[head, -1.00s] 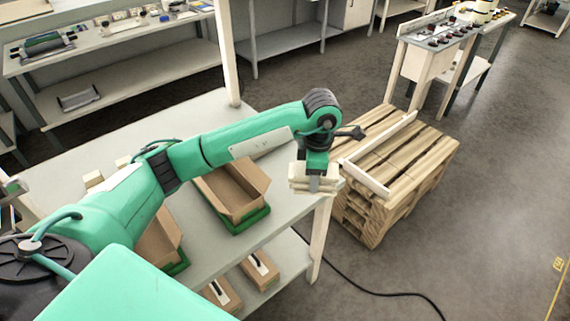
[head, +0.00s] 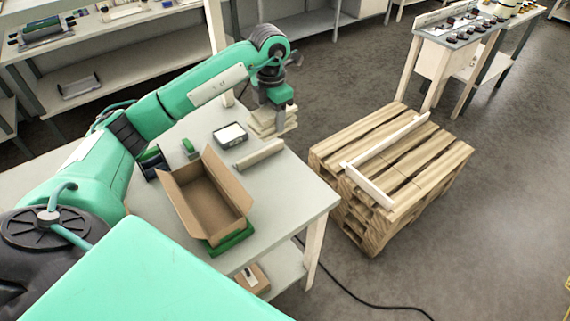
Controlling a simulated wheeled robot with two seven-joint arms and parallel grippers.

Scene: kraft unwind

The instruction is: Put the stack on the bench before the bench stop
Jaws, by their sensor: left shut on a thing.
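The stack (head: 265,127) is several pale flat pieces, one on another. My left gripper (head: 277,108) is shut on it, pointing down. The stack is at the far right part of the grey bench (head: 290,185); I cannot tell whether it touches the bench top or hangs just above it. A pale bar, which looks like the bench stop (head: 260,155), lies on the bench just nearer to me than the stack. A narrow strip of bench shows between them. My right gripper is not in view.
An open cardboard box (head: 212,195) on a green base stands on the bench left of the bar. A small scale-like device (head: 229,135) and a green item (head: 190,148) lie behind it. A wooden pallet stack (head: 400,165) stands on the floor to the right.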

